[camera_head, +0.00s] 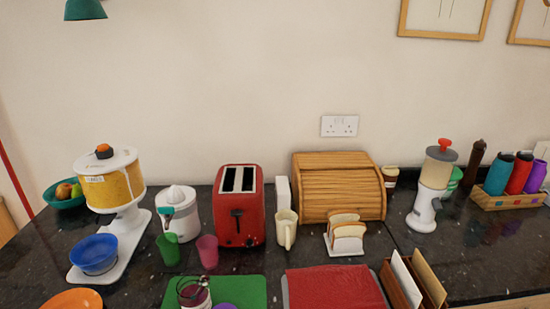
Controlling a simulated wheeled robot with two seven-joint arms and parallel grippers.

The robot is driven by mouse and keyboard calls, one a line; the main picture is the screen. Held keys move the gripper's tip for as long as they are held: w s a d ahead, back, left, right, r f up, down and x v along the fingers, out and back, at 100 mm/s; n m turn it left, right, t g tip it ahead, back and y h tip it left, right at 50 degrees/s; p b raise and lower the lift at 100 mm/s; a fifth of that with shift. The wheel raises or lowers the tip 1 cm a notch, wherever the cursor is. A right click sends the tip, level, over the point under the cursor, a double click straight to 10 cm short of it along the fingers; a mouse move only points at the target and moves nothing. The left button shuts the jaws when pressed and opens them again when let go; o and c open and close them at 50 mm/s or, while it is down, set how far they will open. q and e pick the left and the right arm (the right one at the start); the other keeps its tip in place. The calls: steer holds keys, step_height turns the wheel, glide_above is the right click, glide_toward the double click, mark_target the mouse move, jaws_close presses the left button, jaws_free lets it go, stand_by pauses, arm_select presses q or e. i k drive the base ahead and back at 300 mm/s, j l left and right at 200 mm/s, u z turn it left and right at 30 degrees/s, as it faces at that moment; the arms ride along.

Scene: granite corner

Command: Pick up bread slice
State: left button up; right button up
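Bread slices (349,238) with brown crusts stand upright in a small white rack (345,252). The rack is on the dark granite counter, in front of the wooden bread box and right of the cream mug. At least two slices show, one behind the other. Neither of my grippers is in the head view.
A red toaster (238,208) and a cream mug (286,230) stand left of the rack. A wooden bread box (338,187) is behind it. A red board (335,289) and a wooden holder (413,285) lie in front. Bare counter (385,238) shows to its right.

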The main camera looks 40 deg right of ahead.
mark_target(356, 229)
steer(key=z, duration=1.7)
steer(key=l+z, duration=0.15)
steer(key=l, duration=0.25)
steer(key=i+l+z, duration=0.15)
steer(key=l, duration=0.2)
steer(key=l+z, duration=0.15)
steer(key=l, duration=0.2)
steer(key=i, duration=0.05)
